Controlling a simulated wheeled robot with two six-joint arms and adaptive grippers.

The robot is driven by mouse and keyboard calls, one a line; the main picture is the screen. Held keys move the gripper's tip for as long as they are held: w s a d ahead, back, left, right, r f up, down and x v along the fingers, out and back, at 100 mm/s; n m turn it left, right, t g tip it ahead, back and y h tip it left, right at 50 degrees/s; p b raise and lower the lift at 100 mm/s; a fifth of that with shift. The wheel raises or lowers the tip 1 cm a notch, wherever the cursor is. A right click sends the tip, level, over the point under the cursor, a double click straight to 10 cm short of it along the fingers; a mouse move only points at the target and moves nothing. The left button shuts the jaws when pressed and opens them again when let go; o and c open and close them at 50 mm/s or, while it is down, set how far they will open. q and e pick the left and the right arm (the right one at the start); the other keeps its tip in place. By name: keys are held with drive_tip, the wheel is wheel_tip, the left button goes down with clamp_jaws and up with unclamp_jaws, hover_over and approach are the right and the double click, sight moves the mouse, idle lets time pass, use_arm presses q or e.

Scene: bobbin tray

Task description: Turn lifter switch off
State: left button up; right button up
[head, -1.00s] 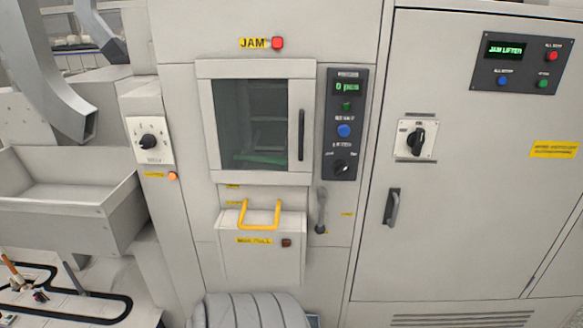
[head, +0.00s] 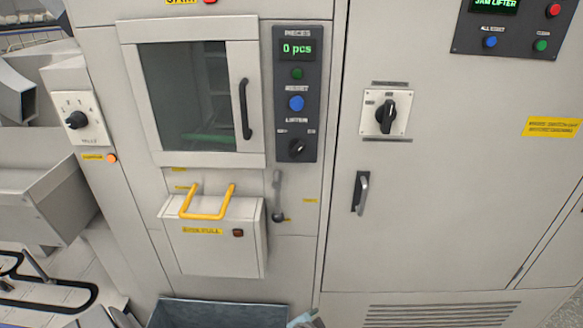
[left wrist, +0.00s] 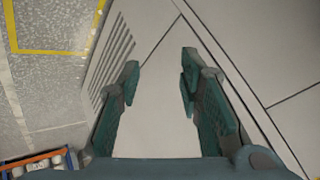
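The lifter switch (head: 296,149) is a small black rotary knob at the bottom of the dark control panel (head: 283,96), under the word LIFTER. Its pointer direction is too small to tell surely. Above it on the panel are a blue button (head: 296,103), a green button (head: 297,73) and a display reading 0 pcs. My left gripper (left wrist: 160,66) shows in the left wrist view, its two teal fingers apart with nothing between them. Pale cabinet surface and a slotted vent lie beyond it. Neither gripper can be made out in the head view.
A larger rotary switch (head: 387,116) and a door handle (head: 361,192) are on the right cabinet. The window door (head: 247,108) is shut left of the panel. A yellow-handled box (head: 215,245) and a grey lever (head: 277,196) project below. A grey bin (head: 205,314) stands at the bottom.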

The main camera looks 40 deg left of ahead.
use_arm(q)
drive_tip(key=w+a+r+t+y+b, duration=0.1)
drive_tip(key=w+r+t, duration=0.15)
drive_tip(key=r, duration=0.65)
drive_tip(key=w+a+r+t+y+b, duration=0.15)
drive_tip(key=w+r, duration=0.25)
drive_tip(key=r, duration=0.4)
drive_tip(key=w+a+r+t+y+b, duration=0.1)
drive_tip(key=w+r+y, duration=0.15)
drive_tip(key=r, duration=0.65)
wheel_tip(320, 180, up, 10)
drive_tip(key=s+a+f+n+t+y+b, duration=0.1)
drive_tip(key=s+a+n+b, duration=0.1)
drive_tip(key=n+y+b, duration=0.2)
drive_tip(key=y+b, duration=0.1)
drive_tip(key=b, duration=0.2)
approach(296, 153)
drive_tip(key=x, duration=0.8)
drive_tip(key=shift+w+a, duration=0.25)
drive_tip(key=shift+a, duration=0.05)
drive_tip(key=shift+w+a, duration=0.15)
drive_tip(key=shift+w, duration=0.25)
clamp_jaws()
use_arm(e)
wheel_tip(296, 153, down, 12)
drive_tip(key=shift+w+d+f, duration=0.15)
drive_tip(key=shift+w+f, duration=0.05)
drive_tip(key=shift+w, duration=0.15)
